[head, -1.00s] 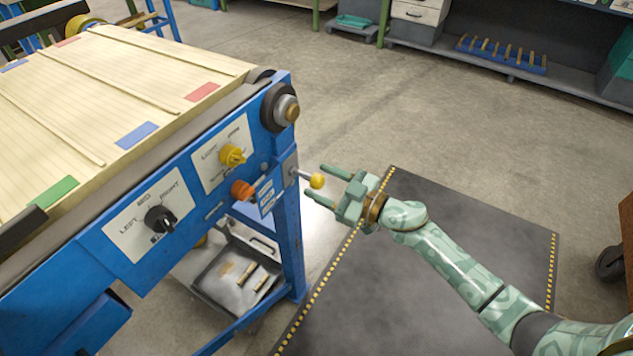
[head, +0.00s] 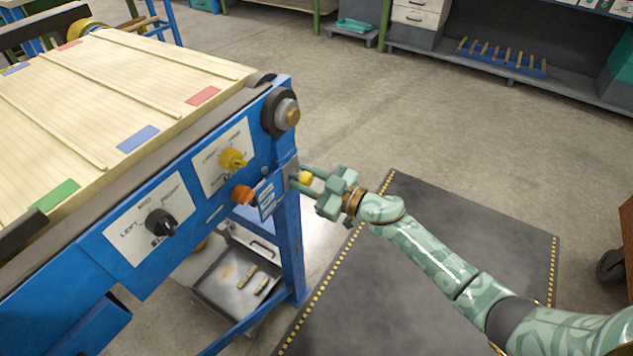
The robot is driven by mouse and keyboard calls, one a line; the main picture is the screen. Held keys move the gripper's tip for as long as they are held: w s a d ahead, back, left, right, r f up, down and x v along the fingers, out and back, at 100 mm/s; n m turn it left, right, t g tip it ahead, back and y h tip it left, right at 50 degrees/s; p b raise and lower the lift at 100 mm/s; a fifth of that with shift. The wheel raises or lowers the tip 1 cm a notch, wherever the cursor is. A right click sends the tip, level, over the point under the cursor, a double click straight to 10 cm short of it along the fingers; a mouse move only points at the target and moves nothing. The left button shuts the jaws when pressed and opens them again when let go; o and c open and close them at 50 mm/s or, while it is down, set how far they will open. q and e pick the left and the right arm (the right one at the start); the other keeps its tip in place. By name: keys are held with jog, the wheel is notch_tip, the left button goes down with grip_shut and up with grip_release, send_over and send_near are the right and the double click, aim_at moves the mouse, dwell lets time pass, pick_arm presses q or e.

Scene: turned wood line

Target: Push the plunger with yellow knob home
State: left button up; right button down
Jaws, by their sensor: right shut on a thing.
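The yellow knob (head: 306,179) of the plunger sits close to the small grey plate at the right end of the blue machine's front panel (head: 190,205). My right gripper (head: 301,178) is shut on the knob, with one finger above it and one below. The fingertips reach almost to the plate and partly cover the knob. Little or none of the plunger's rod shows between knob and plate. My left gripper is not in view.
A yellow selector knob (head: 232,159), an orange button (head: 242,194) and a black selector (head: 160,222) are on the same panel. A grey tray (head: 237,285) lies under the machine. A dark floor mat (head: 430,275) lies below my right arm.

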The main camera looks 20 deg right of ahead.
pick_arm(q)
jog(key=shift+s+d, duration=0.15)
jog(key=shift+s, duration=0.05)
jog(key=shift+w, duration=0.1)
pick_arm(e)
jog(key=shift+w+r, duration=0.1)
jog(key=c, duration=1.3)
grip_release()
jog(key=shift+o, duration=1.3)
jog(key=shift+w+a, duration=0.1)
jog(key=shift+s+d, duration=0.2)
jog(key=shift+s, duration=0.1)
pick_arm(q)
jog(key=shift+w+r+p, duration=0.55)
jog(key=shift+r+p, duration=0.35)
jog(key=shift+p, duration=0.2)
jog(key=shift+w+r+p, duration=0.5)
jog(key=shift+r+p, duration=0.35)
jog(key=shift+p, duration=0.2)
pick_arm(e)
jog(key=v, duration=1.5)
jog(key=shift+s+d, duration=0.2)
